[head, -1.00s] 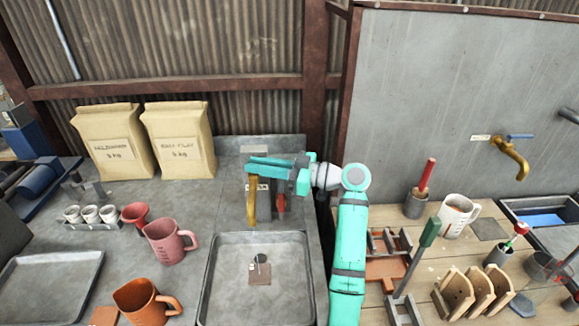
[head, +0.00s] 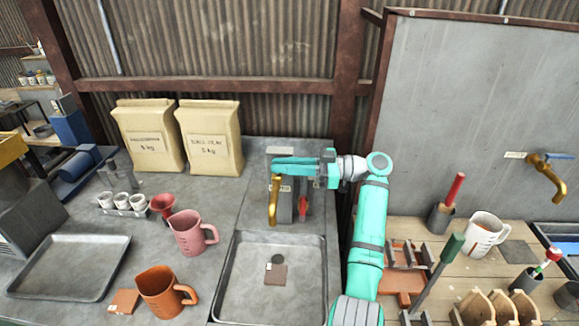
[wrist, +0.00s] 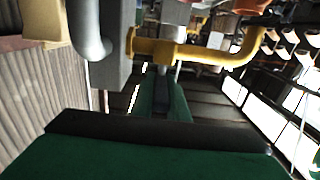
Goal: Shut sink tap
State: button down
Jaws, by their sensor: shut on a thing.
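The sink tap has a brass spout (head: 274,202) hanging over the back of the grey sink (head: 232,275), in front of a grey post. Its brass spout also curves across the top of the wrist view (wrist: 205,53). My gripper (head: 298,170), teal in the head view, is at the top of the tap, reaching in from the right. It is shut on the top part of the tap, which the jaws mostly hide. A small red part (head: 303,206) shows just below the gripper. No running water can be made out under the spout.
Left of the sink stand a pink jug (head: 191,232), an orange jug (head: 163,290) and two paper sacks (head: 208,138). A second brass tap (head: 546,178) with a blue lever is on the right wall panel. Racks and tools crowd the wooden bench at right.

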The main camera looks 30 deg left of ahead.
jog(key=shift+w+f, duration=0.1)
jog(key=c, duration=1.7)
grip_release()
jog(key=shift+d, duration=0.1)
jog(key=v, duration=1)
jog(key=shift+w+d, duration=0.1)
jog(key=shift+d, duration=0.1)
jog(key=shift+d, duration=0.1)
